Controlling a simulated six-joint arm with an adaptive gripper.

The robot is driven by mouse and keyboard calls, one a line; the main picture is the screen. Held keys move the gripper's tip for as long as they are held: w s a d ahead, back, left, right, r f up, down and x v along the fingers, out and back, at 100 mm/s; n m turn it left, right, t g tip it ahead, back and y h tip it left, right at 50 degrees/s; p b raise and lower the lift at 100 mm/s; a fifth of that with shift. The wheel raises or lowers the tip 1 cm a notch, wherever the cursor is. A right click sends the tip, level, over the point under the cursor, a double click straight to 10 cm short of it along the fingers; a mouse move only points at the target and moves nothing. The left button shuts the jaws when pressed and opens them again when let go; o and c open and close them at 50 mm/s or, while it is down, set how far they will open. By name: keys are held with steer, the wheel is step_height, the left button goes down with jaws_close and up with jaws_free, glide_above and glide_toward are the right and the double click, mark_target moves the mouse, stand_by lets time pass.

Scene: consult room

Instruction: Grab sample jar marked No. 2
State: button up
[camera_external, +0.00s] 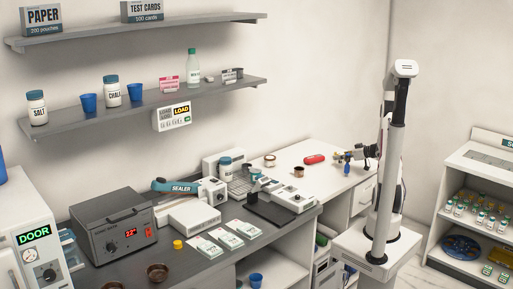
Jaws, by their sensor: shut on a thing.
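My gripper (354,153) is over the right part of the white counter, at the end of my arm. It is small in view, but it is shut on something. A small blue item (347,169) shows just below it; I cannot tell whether this is the held thing or stands behind it. Small sample jars (481,217) with coloured lids stand on the shelf unit at the right. Their markings are too small to read, so I cannot tell which jar is No. 2.
A red item (314,159) and a small brown cup (298,172) are on the white counter (330,148). A blue round tray (461,248) is on the lower right shelf.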

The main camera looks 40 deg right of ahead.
mark_target(340, 153)
steer(key=shift+r, duration=3.85)
